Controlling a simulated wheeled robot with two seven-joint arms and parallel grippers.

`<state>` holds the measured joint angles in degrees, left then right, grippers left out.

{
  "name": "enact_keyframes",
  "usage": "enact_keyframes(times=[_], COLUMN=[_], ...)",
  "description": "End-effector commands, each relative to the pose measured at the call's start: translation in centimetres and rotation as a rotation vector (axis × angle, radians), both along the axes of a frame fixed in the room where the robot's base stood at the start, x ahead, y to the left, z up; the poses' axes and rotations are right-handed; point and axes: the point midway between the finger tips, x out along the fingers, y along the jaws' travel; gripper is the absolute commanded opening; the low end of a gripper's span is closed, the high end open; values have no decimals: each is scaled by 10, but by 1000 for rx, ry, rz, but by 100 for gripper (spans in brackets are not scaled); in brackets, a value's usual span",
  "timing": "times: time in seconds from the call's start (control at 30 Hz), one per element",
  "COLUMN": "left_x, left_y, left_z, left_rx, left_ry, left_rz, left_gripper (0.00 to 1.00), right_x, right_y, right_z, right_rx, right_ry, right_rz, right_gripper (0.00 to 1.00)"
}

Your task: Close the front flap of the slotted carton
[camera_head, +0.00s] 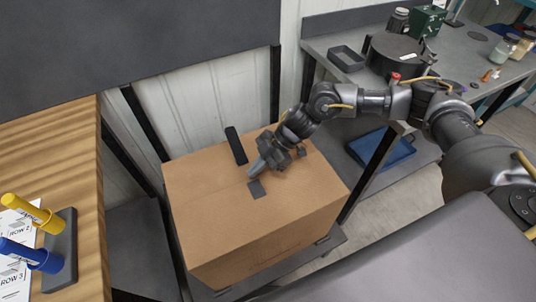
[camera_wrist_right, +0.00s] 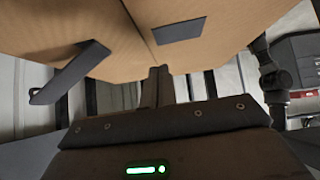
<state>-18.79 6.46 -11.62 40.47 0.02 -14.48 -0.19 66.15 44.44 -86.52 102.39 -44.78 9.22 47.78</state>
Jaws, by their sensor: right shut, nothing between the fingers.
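The brown carton (camera_head: 240,225) stands on a low dark shelf, and its top looks flat in the head view. A dark square patch (camera_head: 256,188) lies on the top, and a dark strip (camera_head: 236,145) sits towards the back, seemingly raised. My right gripper (camera_head: 256,168) is shut and empty, its tips at or just above the carton top between the strip and the patch; contact is unclear. In the right wrist view the shut fingers (camera_wrist_right: 160,84) point at the carton, near a seam, with the patch (camera_wrist_right: 180,30) and strip (camera_wrist_right: 70,72) on either side. My left gripper is out of view.
A grey bench (camera_head: 460,65) with a dark round container (camera_head: 393,55) is at the upper right, above a blue tray (camera_head: 385,150). A dark panel (camera_head: 140,40) is behind the carton.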

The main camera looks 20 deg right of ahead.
Motion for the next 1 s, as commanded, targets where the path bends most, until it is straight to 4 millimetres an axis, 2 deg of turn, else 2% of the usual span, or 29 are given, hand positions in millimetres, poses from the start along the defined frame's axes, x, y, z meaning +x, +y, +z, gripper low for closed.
enact_keyframes(times=[0.03, 0.2, 0.7, 0.9, 1.0], left_x=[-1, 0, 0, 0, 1], left_y=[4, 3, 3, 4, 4], left_z=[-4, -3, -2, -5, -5], left_rx=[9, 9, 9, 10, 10], left_ry=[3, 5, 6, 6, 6], left_rz=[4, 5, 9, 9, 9], left_gripper=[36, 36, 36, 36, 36], right_x=[0, 1, 2, 3, 2], right_y=[-2, -2, -2, -2, -2], right_z=[-12, -29, -35, -53, -56], right_rx=[-3, -2, -1, -6, -10], right_ry=[4, 3, 4, 60, 70], right_rz=[-4, -4, -3, -5, -3], right_gripper=[0, 0, 0, 0, 0])
